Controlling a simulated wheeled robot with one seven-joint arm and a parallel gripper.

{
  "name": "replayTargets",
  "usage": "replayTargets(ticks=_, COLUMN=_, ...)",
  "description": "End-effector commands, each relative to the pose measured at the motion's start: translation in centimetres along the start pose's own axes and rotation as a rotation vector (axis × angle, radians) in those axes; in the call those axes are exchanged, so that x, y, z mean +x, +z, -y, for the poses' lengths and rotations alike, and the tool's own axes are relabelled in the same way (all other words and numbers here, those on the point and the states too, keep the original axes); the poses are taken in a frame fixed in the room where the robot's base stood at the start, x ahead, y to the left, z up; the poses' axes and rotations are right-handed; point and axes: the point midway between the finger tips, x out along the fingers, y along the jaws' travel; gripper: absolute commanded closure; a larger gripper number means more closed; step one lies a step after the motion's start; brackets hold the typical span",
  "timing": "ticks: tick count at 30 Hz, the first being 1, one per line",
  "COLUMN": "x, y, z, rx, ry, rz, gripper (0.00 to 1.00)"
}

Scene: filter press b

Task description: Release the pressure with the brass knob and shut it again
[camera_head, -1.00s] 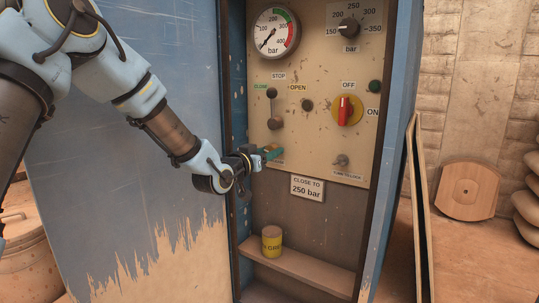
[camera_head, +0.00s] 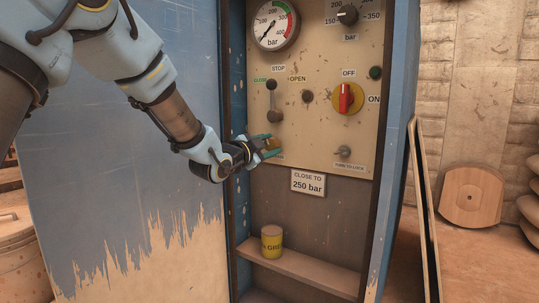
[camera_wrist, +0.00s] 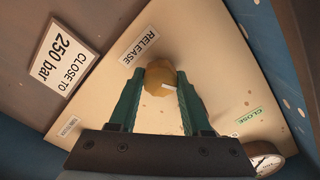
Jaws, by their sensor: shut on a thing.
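The brass knob (camera_wrist: 160,82) sits on the beige panel beside the RELEASE label (camera_wrist: 144,45) in the wrist view. In the head view my gripper (camera_head: 268,144) reaches in from the left to the panel's lower left, and the knob (camera_head: 273,145) shows partly between the fingers. The pressure gauge (camera_head: 274,24) is at the panel's top left, its needle pointing to the lower left, at the low end of the scale.
The panel also holds a lever (camera_head: 273,102), a red switch (camera_head: 345,98), a pressure dial (camera_head: 347,14) and a small lock knob (camera_head: 343,151). A yellow tin (camera_head: 272,243) stands on the shelf below. The blue cabinet side (camera_head: 236,110) is close to my wrist.

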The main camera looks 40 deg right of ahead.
Motion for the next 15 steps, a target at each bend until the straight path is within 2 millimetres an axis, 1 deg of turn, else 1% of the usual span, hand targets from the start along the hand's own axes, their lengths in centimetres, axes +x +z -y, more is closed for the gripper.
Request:
replayTargets(ticks=1, x=0.00, y=0.22, z=-0.37, rx=0.043, ry=-0.001, rz=-0.002, gripper=1.00)
replayTargets(ticks=6, x=0.01, y=0.15, z=-0.37, rx=0.188, ry=0.000, rz=-0.002, gripper=1.00)
replayTargets(ticks=15, x=0.00, y=0.12, z=-0.30, rx=0.374, ry=0.000, rz=-0.001, gripper=1.00)
